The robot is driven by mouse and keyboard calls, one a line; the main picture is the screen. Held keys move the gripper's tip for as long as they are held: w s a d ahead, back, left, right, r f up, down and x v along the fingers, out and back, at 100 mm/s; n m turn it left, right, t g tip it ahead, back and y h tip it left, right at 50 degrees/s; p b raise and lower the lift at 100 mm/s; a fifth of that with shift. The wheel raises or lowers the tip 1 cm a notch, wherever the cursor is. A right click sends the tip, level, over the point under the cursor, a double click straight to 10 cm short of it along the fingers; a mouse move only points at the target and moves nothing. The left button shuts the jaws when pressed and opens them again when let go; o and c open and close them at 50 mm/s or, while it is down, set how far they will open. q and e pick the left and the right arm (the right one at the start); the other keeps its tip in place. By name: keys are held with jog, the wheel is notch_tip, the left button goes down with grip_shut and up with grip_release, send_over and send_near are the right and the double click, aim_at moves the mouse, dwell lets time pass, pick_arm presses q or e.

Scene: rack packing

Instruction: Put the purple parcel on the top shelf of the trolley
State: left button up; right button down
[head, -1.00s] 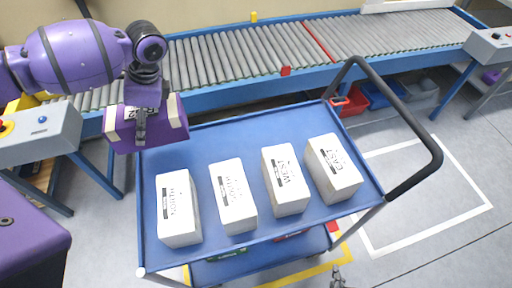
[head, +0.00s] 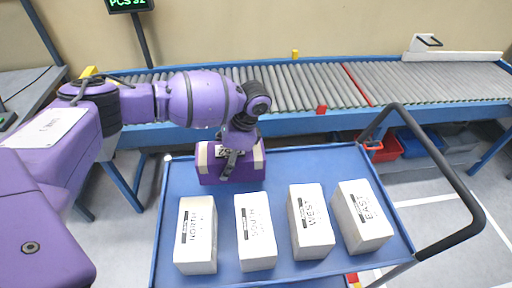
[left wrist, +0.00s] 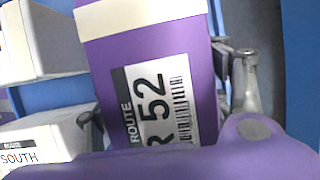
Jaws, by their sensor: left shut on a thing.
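The purple parcel (head: 252,172) has cream bands and a white label, seen in the left wrist view (left wrist: 203,70) as "ROUTE" and "R 52". My left gripper (head: 230,164) is shut on it from above. The parcel is over the back left part of the trolley's blue top shelf (head: 183,181), behind the white boxes. I cannot tell whether its underside touches the shelf. My right gripper is not in view.
White boxes marked NORTH (head: 196,236), SOUTH (head: 256,232), WEST (head: 311,222) and EAST (head: 362,217) stand in a row on the shelf. The black trolley handle (head: 440,158) rises at right. A roller conveyor (head: 300,92) runs behind. The shelf's back right is clear.

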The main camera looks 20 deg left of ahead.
pick_arm(q)
jog(key=shift+w+d+f, duration=0.1)
jog(key=shift+d+f, duration=0.15)
notch_tip(320, 180, down, 4)
jog(key=shift+d+r, duration=0.15)
jog(key=shift+r, duration=0.05)
jog(key=o, duration=1.6)
jog(key=shift+o, duration=0.2)
jog(key=v, duration=1.2)
jog(key=shift+r, duration=0.1)
